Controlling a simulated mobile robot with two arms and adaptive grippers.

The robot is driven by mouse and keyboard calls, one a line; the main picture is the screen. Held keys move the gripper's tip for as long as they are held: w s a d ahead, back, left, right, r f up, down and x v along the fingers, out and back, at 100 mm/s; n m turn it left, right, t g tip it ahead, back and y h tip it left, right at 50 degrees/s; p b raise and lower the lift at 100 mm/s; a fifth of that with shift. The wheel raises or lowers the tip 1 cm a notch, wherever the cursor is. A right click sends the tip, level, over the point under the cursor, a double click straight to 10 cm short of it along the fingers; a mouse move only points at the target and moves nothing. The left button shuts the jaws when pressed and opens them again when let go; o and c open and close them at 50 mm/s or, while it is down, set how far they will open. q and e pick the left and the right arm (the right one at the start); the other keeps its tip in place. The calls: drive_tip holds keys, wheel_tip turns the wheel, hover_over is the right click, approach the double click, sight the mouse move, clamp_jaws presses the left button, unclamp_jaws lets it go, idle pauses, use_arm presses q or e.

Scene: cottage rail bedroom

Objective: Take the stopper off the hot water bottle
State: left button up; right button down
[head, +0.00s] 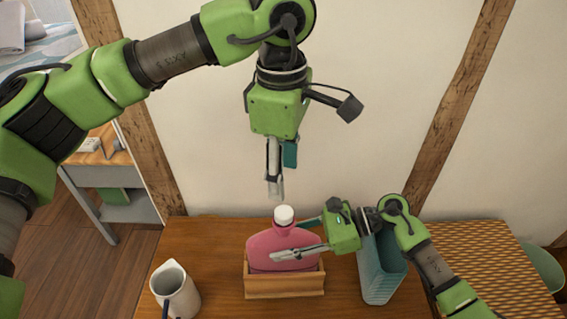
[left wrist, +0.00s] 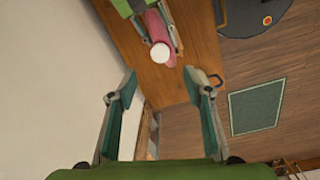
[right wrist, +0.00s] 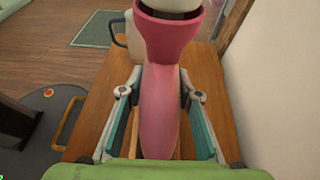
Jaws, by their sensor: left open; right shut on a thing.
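The pink hot water bottle (head: 266,249) stands upright in a wooden holder (head: 284,287) on the table. Its white stopper (head: 284,215) sits on the neck, and also shows in the left wrist view (left wrist: 160,56). My right gripper (head: 275,256) is shut on the bottle's body from the right; in the right wrist view its fingers lie on both sides of the pink body (right wrist: 160,100). My left gripper (head: 275,196) points down above the stopper, apart from it. Its fingers are open and empty in the left wrist view (left wrist: 163,90).
A white jug (head: 176,288) stands at the table's front left. A blue-green bin (head: 381,270) stands right of the holder, behind my right arm. A patterned cloth (head: 480,262) covers the right side. The wall rises close behind the table.

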sight(284, 211)
use_arm(q)
drive_tip(key=f, duration=1)
drive_tip(key=shift+w+f, duration=0.2)
drive_tip(key=shift+f, duration=0.2)
clamp_jaws()
drive_tip(key=n, duration=0.5)
drive_tip(key=shift+d, duration=0.1)
drive_tip(key=n, duration=0.4)
drive_tip(key=shift+w+n+y, duration=0.1)
drive_tip(key=shift+n+y, duration=0.2)
drive_tip(key=shift+r, duration=0.2)
drive_tip(key=shift+r, duration=0.95)
